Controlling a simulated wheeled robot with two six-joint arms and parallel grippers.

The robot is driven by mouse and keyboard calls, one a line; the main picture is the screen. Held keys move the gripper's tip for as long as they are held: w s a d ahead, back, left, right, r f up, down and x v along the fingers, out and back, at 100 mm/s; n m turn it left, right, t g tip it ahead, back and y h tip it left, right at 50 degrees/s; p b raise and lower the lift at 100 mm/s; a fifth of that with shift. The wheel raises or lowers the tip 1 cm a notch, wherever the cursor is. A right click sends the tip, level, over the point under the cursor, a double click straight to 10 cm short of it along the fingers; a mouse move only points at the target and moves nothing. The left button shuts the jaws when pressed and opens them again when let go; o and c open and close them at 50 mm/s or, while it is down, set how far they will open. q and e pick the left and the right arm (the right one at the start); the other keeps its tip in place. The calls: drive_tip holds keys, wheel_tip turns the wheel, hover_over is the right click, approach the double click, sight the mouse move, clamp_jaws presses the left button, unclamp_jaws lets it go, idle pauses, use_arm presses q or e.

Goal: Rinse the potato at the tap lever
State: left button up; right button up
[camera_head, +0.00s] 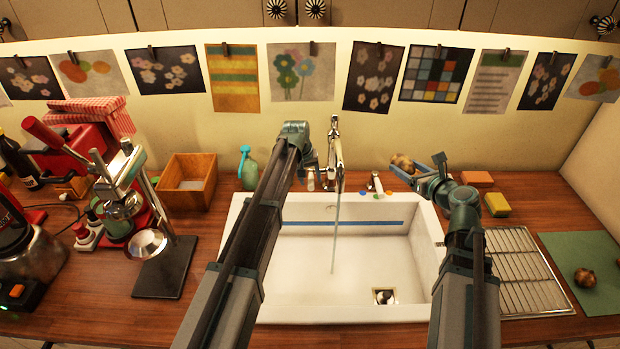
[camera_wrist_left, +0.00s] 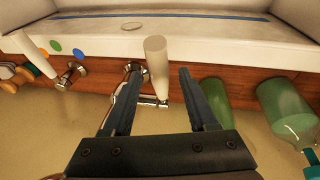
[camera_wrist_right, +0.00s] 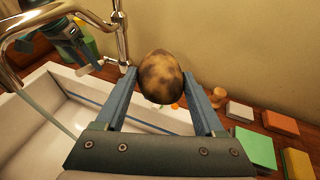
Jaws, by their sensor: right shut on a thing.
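The brown mottled potato (camera_wrist_right: 160,77) is between the fingers of my right gripper (camera_wrist_right: 158,80), which is shut on it. In the head view, the potato (camera_head: 402,162) is beyond the sink's back right corner, right of the tap (camera_head: 337,150). A thin stream of water (camera_head: 335,235) falls from the spout into the white sink (camera_head: 290,315); the potato is apart from it. My left gripper (camera_wrist_left: 157,82) is open, with the pale tap lever (camera_wrist_left: 156,60) showing between its fingers. Contact with the lever cannot be told.
A green bottle (camera_head: 248,173) and wooden box (camera_head: 190,185) stand left of the sink. Sponges (camera_head: 497,204), a wire rack (camera_head: 525,270) and a green board (camera_head: 570,250) with a brown bulb (camera_head: 584,277) lie right.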

sight(408, 163)
use_arm(q)
drive_tip(key=shift+r, duration=0.15)
use_arm(e)
drive_tip(key=shift+r, duration=0.2)
use_arm(q)
drive_tip(key=p+v, duration=1.1)
drive_tip(key=shift+r+p, duration=0.3)
drive_tip(key=shift+r, duration=0.05)
use_arm(e)
wheel_tip(408, 163, up, 11)
drive_tip(key=shift+r, duration=0.15)
use_arm(q)
drive_tip(key=shift+f, duration=0.1)
